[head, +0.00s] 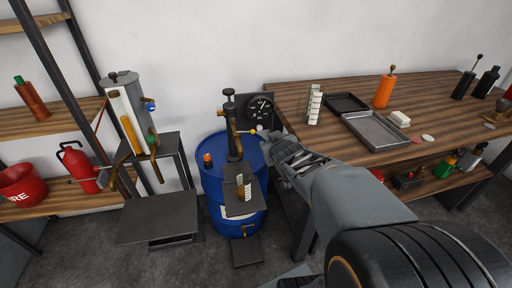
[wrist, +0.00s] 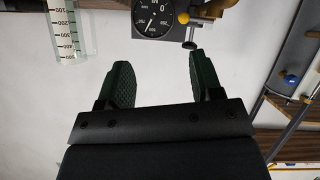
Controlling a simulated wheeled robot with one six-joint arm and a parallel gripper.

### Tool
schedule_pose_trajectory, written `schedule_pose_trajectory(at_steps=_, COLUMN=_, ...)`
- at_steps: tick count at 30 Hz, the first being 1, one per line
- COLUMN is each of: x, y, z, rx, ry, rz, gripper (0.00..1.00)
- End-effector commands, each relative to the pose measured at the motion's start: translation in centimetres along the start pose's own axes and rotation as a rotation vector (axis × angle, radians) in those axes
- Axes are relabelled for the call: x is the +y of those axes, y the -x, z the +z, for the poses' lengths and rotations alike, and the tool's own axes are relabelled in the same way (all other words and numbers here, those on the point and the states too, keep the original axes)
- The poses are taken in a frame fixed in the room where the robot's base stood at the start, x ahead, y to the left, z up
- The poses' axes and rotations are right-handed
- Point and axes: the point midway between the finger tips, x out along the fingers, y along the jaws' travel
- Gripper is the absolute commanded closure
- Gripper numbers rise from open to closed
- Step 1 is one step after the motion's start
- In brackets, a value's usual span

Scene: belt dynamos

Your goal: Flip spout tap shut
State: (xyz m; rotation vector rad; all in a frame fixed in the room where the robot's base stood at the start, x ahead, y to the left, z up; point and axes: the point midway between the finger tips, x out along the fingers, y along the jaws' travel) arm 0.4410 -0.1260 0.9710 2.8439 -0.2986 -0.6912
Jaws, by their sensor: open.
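The blue drum (head: 212,180) carries a dark upright pump (head: 231,110). A brass spout with a yellow-tipped tap lever (head: 252,131) sticks out to the right near its top. In the wrist view a brass spout (wrist: 208,12) with a yellow knob (wrist: 183,18) shows at the top edge, right of the dial; part of it is cut off by the frame. My gripper (head: 268,139) is just right of the spout in the head view. In the wrist view my gripper (wrist: 158,65) has its fingers apart with nothing between them.
A black dial gauge (head: 260,106) stands behind the spout. A small shelf (head: 242,198) with a brown-filled glass is below it. The wooden bench (head: 430,135) with trays is to the right. A grey tank (head: 125,90) with a sight tube stands on the left.

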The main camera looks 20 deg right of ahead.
Motion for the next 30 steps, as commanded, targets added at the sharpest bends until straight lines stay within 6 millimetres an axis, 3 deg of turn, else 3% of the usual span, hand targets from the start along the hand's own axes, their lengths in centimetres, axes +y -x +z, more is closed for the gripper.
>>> schedule_pose_trajectory(at_steps=1, x=0.5, y=-1.9, z=1.8, rx=0.073, ry=0.001, rz=-0.005, gripper=0.40)
schedule_pose_trajectory(at_steps=6, x=0.9, y=-3.9, z=3.0, rx=0.302, ry=0.033, rz=-0.116, gripper=0.40)
schedule_pose_trajectory(at_steps=15, x=0.3, y=-4.1, z=4.8, rx=0.498, ry=0.030, rz=-0.297, gripper=0.40)
schedule_pose_trajectory(at_steps=20, x=-0.3, y=-4.9, z=4.5, rx=0.525, ry=0.027, rz=-0.331, gripper=0.40)
schedule_pose_trajectory(at_steps=30, x=-2.4, y=-10.0, z=1.4, rx=0.526, ry=0.027, rz=-0.334, gripper=0.40)
